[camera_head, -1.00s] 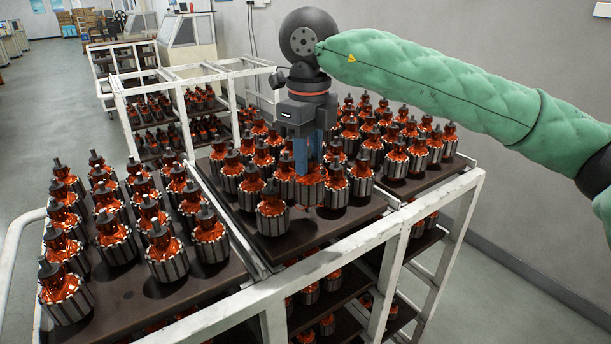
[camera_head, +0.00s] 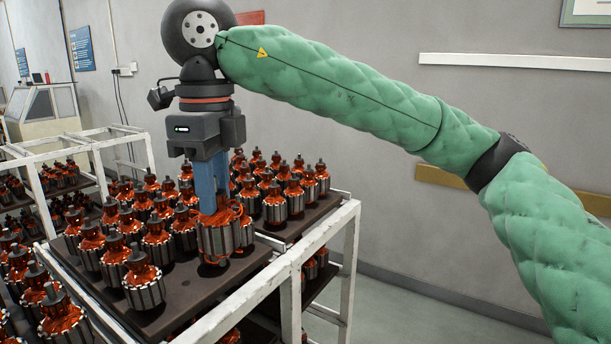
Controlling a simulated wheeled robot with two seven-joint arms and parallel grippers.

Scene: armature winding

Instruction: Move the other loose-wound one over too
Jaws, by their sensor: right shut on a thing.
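My right gripper (camera_head: 208,208) comes down from above with its blue fingers shut on an armature (camera_head: 216,240) with orange copper winding and a grey slotted core. This armature is at the front right of the middle dark tray (camera_head: 195,285). I cannot tell whether its base touches the tray. Other armatures stand upright close around it, one of them (camera_head: 145,282) at the tray's front corner. My left gripper is not in view.
A right-hand tray (camera_head: 312,214) on the white-framed rack (camera_head: 300,262) holds several armatures near its back and has bare room at its front. More armatures (camera_head: 62,318) stand at the lower left, cut off by the picture. Another white rack (camera_head: 40,190) stands behind.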

